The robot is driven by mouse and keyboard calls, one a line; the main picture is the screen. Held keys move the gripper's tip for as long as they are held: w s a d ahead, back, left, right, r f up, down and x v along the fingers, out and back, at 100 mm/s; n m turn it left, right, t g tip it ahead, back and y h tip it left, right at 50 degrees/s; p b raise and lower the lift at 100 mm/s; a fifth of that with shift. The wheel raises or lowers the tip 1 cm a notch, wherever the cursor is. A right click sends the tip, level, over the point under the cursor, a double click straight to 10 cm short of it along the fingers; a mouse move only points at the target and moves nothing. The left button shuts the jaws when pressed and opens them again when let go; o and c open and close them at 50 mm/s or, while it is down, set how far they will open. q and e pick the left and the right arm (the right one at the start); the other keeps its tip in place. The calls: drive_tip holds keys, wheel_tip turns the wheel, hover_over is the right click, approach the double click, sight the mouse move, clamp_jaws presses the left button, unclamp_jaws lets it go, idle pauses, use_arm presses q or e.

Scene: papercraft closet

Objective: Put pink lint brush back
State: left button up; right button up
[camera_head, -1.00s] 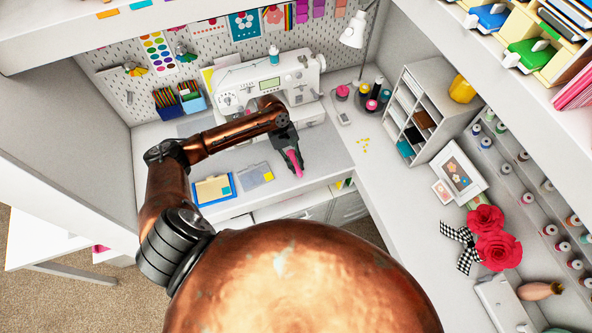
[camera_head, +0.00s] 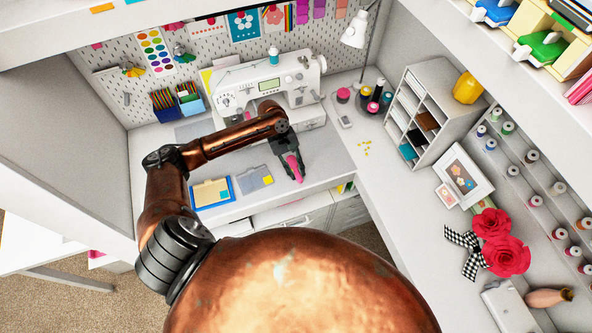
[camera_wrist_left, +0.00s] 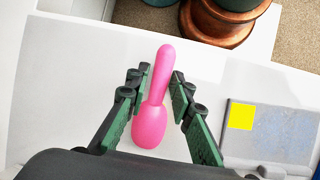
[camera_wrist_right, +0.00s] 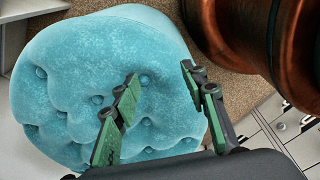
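The pink lint brush (camera_head: 293,166) is between the fingers of my left gripper (camera_head: 291,160), near the front edge of the desk below the sewing machine. In the left wrist view the brush (camera_wrist_left: 150,125) shows its rounded head toward the palm and its handle pointing away. I cannot tell whether the brush touches the desk. My right gripper (camera_wrist_right: 160,73) is open and empty in the right wrist view, in front of a teal tufted ottoman; it is hidden in the head view.
A blue clipboard (camera_head: 229,186) and a grey folder with a yellow note (camera_head: 256,178) lie left of the brush. The sewing machine (camera_head: 262,85) stands behind. A cubby shelf (camera_head: 441,97), thread bottles and a lamp (camera_head: 356,32) stand right. The desktop between is mostly clear.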

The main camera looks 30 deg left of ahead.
drive_tip(key=shift+d, duration=0.1)
use_arm(q)
drive_tip(key=shift+a+r, duration=0.1)
drive_tip(key=shift+r, duration=0.2)
use_arm(e)
drive_tip(key=shift+r, duration=0.15)
use_arm(q)
drive_tip(key=p+v, duration=1.1)
drive_tip(key=shift+a+r, duration=0.2)
drive_tip(key=shift+r, duration=0.05)
use_arm(e)
wheel_tip(320, 180, up, 11)
drive_tip(key=shift+w+a, duration=0.25)
